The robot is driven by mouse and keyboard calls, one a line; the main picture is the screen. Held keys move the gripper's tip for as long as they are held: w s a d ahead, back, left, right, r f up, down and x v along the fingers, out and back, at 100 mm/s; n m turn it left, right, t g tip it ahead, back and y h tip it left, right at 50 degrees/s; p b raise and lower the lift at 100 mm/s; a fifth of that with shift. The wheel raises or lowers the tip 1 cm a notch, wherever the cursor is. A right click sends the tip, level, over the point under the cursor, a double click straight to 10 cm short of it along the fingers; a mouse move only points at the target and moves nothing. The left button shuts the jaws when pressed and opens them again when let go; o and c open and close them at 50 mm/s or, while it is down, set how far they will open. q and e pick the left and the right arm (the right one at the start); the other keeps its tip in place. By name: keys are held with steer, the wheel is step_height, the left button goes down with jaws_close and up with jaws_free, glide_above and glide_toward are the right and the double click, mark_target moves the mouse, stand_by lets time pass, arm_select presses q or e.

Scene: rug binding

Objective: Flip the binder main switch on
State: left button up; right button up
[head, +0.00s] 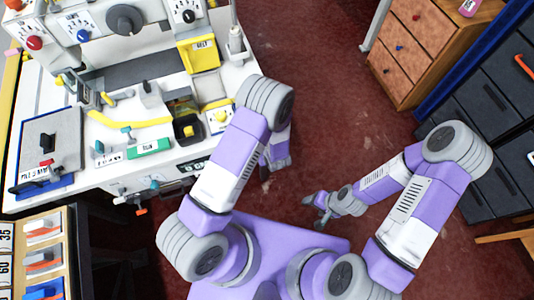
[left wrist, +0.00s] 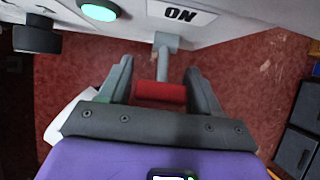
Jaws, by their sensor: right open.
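In the left wrist view, a switch lever with a red grip (left wrist: 160,95) on a grey stem sticks out from a pale panel (left wrist: 225,22). An upside-down "ON" label (left wrist: 181,14) and a lit green lamp (left wrist: 99,10) are on that panel. My left gripper (left wrist: 160,82) is open, its fingers on either side of the red grip; I cannot tell whether either touches it. In the head view, my left arm covers the lever, and the left gripper shows only partly, beside the machine (head: 115,180). My right gripper (head: 318,208) is open and empty above the floor, away from the machine.
A yellow belt box (head: 199,54) and a green label block (head: 149,148) are on the machine. A wooden drawer unit (head: 410,50) and dark drawers (head: 490,105) stand at the right. A sample rack (head: 42,255) is at lower left. The red floor (head: 320,110) between is clear.

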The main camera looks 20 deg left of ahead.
arm_select(q)
steer(key=shift+o, duration=0.5)
steer(key=shift+r, duration=0.1)
steer(key=shift+s+d+r, duration=0.1)
steer(key=shift+r, duration=0.15)
steer(key=p+v, duration=0.1)
steer(key=v, duration=0.6)
steer(key=shift+f, duration=0.1)
